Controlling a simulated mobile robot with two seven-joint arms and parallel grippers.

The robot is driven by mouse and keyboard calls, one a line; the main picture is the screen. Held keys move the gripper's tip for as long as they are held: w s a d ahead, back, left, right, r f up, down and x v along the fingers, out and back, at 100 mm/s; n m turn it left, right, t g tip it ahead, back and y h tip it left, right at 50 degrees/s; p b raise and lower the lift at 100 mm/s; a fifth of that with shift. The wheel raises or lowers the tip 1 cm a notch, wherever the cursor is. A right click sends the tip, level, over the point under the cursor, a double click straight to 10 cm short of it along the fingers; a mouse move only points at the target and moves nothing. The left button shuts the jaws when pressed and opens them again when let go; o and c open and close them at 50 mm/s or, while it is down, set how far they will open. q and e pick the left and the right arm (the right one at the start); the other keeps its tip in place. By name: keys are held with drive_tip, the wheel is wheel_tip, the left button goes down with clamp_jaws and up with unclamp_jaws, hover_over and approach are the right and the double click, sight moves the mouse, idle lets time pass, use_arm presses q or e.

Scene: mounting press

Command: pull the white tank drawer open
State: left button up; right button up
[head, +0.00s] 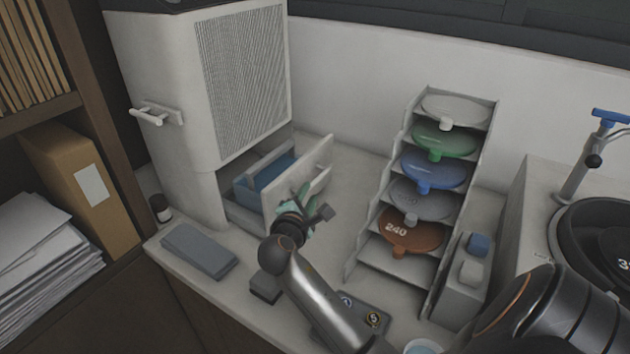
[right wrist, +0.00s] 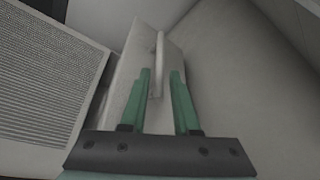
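The white tank drawer (head: 298,185) stands out from the base of the tall white machine (head: 175,90), with blue contents (head: 270,172) showing behind its front panel. Its pale bar handle (head: 320,182) is on the outer face of the front. My right gripper (head: 305,200) is at this front, near the handle. In the right wrist view, the green fingers of my right gripper (right wrist: 162,85) are apart, and the drawer handle (right wrist: 159,62) shows between and beyond their tips. I see no contact on the handle. My left gripper is not in view.
A stepped rack (head: 385,215) of coloured discs stands right of the drawer. A grey slab (head: 199,250) lies left on the counter, beside a small dark bottle (head: 160,208). A round black press part (head: 600,240) is at far right. Bare counter lies between drawer and rack.

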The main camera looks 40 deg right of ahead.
sight(313, 187)
drive_tip(key=x, duration=0.7)
drive_tip(key=shift+w+d, duration=0.1)
drive_tip(key=shift+d, duration=0.05)
drive_tip(key=shift+c, duration=0.4)
drive_tip(key=shift+f, duration=0.1)
clamp_jaws()
idle(0.7)
